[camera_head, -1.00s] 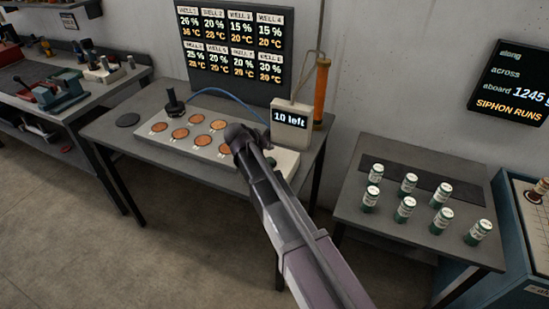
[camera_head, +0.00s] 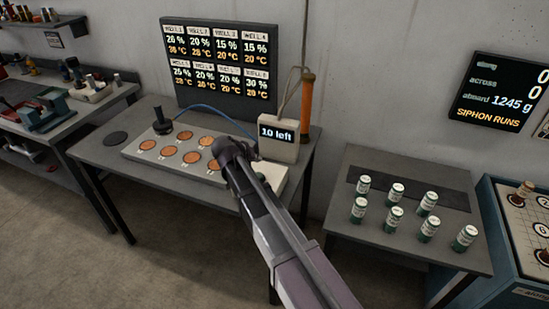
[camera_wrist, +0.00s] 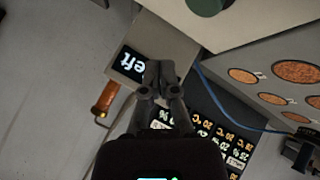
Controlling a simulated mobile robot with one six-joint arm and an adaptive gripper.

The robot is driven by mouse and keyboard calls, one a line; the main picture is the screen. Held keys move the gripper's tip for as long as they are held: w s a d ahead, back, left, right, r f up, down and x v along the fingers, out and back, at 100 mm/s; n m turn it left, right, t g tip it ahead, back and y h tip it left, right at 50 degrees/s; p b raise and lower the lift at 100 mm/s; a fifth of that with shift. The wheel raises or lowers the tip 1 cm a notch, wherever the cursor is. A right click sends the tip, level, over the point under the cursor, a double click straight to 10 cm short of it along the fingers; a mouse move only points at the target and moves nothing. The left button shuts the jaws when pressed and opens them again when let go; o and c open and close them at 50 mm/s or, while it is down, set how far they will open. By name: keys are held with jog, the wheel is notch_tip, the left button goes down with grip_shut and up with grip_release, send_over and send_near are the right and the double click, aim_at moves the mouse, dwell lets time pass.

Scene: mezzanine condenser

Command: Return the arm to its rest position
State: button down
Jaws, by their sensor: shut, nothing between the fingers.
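My arm reaches up from the bottom of the head view over the front of the middle table (camera_head: 95,158). Its outer end hides part of the well block (camera_head: 140,153) and some of its copper-coloured discs. In the wrist view my gripper (camera_wrist: 158,78) is shut, with its fingertips together and nothing between them. Behind the fingers in that view are the small "left" display box (camera_wrist: 128,62) and the dark well board (camera_wrist: 215,130). The gripper's fingers are not clear in the head view.
The display box (camera_head: 279,137) stands by an orange-handled tool (camera_head: 307,105). A black-handled tool (camera_head: 162,120) stands on the block. Several green-and-white cans (camera_head: 397,192) stand on the right table (camera_head: 350,245). A blue cabinet (camera_head: 485,235) is far right. Open floor (camera_head: 60,240) lies front left.

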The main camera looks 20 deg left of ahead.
jog(key=s+d+f+m+g, duration=0.1)
jog(key=s+d+f+g, duration=0.1)
jog(key=d, duration=1.1)
jog(key=s+d+f+m+g, duration=0.1)
jog(key=d+f+g, duration=0.15)
jog(key=d, duration=1.15)
jog(key=s+d+m+g+y, duration=0.1)
jog(key=s+d+g, duration=0.1)
jog(key=s+d, duration=0.4)
jog(key=s+d+f+m+g+y, duration=0.1)
jog(key=s+d+g+y, duration=0.1)
jog(key=s+d, duration=0.5)
jog(key=d, duration=0.5)
jog(key=shift+s+d+y, duration=0.2)
jog(key=shift+d+y, duration=0.05)
jog(key=shift+y, duration=0.05)
jog(key=shift+w+a, duration=0.15)
dwell(2.0)
